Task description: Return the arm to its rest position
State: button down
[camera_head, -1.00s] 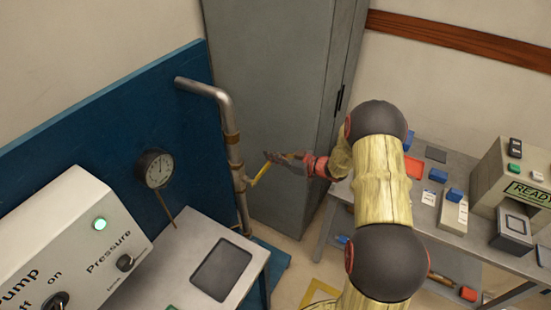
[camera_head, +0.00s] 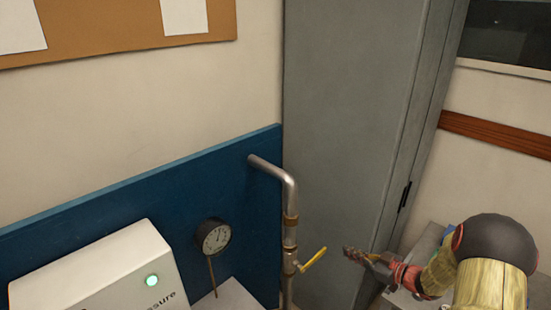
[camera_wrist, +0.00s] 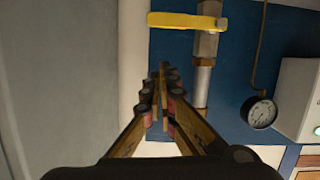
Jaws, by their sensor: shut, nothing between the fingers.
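My gripper (camera_head: 349,252) is at the right of the yellow valve handle (camera_head: 314,259) in the head view, with a gap between them. In the wrist view my gripper (camera_wrist: 161,68) is shut and empty, its fingers together below the yellow handle (camera_wrist: 182,20). The handle sits on a metal pipe (camera_head: 290,212) that bends at the top and runs down the blue panel. My arm (camera_head: 497,245) comes in from the lower right of the head view.
A tall grey cabinet (camera_head: 345,130) stands behind my gripper. A round gauge (camera_head: 214,237) and a light-coloured control box (camera_head: 98,272) with a lit green lamp (camera_head: 152,281) are at the left. A bench (camera_head: 424,249) is partly hidden behind my arm.

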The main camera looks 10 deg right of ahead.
jog(key=s+d+f+m+g+h, duration=0.2)
jog(key=d+f+m+h, duration=0.2)
jog(key=d+f+h, duration=0.5)
jog(key=s+d+r+m+g+h+b, duration=0.1)
jog(key=s+d+r+m+g+h, duration=0.15)
jog(key=s, duration=0.25)
jog(key=s+d+r+m+g+h, duration=0.1)
jog(key=s+d+g, duration=0.25)
jog(key=s, duration=0.25)
jog(key=s+a+r+y+b, duration=0.1)
jog(key=s+a+r+b, duration=0.1)
jog(key=s+a+r, duration=0.4)
jog(key=s+a+r+y+b, duration=0.1)
jog(key=s+a+r, duration=0.6)
jog(key=a, duration=0.9)
jog(key=s+a+r+t+y+b, duration=0.1)
jog(key=s+a+r+b, duration=0.3)
jog(key=a, duration=0.7)
jog(key=s+r+y, duration=0.1)
jog(key=s+r, duration=0.1)
jog(key=s, duration=0.1)
jog(key=shift+s+r, duration=0.3)
jog(key=shift+s, duration=0.05)
jog(key=shift+m, duration=0.25)
